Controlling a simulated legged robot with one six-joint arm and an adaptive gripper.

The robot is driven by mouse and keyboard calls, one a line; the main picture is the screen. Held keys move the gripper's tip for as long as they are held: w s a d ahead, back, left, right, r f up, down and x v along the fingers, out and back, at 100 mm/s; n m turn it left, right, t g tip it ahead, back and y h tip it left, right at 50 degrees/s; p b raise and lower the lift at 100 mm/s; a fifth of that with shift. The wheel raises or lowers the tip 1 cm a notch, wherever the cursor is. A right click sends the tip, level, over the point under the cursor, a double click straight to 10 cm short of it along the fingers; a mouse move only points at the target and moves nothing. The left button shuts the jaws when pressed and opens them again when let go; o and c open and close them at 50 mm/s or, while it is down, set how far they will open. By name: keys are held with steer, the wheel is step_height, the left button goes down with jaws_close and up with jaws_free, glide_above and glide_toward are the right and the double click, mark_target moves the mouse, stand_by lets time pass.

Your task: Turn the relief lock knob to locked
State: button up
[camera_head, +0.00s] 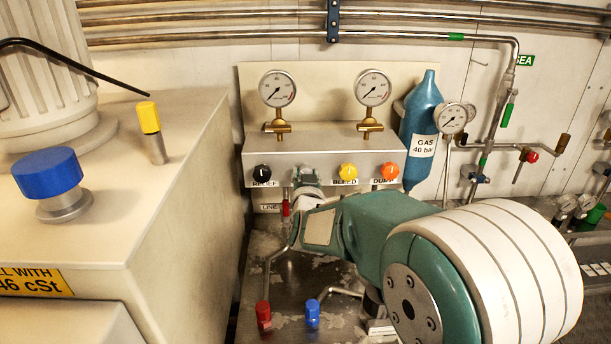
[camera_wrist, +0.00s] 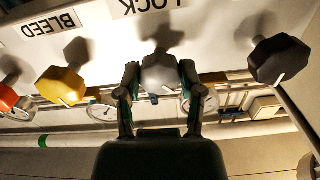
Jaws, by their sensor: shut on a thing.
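The relief lock knob (camera_wrist: 160,73) is grey and faceted, under a label ending in "LOCK" in the wrist view, which shows the panel upside down. My gripper (camera_wrist: 160,80) is shut on it, one finger on each side. In the head view, my gripper (camera_head: 305,182) is at the front of the valve panel, between the black RELIEF knob (camera_head: 262,172) and the yellow BLEED knob (camera_head: 348,171). My arm and gripper mostly hide the lock knob there. I cannot tell which setting the knob points to.
The orange DUMP knob (camera_head: 390,171) sits right of the yellow one. Two gauges (camera_head: 277,89) stand above the panel, and a blue gas bottle (camera_head: 421,125) is at its right. A pale cabinet with a blue cap (camera_head: 47,173) fills the left. Red and blue valve handles (camera_head: 263,314) stand below.

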steer(key=m, duration=0.4)
steer(key=shift+f, duration=0.25)
steer(key=shift+m, duration=1.8)
steer(key=shift+f, duration=0.1)
steer(key=o, duration=1.2)
steer(key=shift+c, duration=0.2)
steer(key=shift+a, duration=0.1)
steer(key=shift+s+r, duration=0.1)
steer(key=shift+r, duration=0.1)
steer(key=s, duration=1.1)
steer(key=shift+s, duration=0.4)
steer(key=shift+f, duration=0.1)
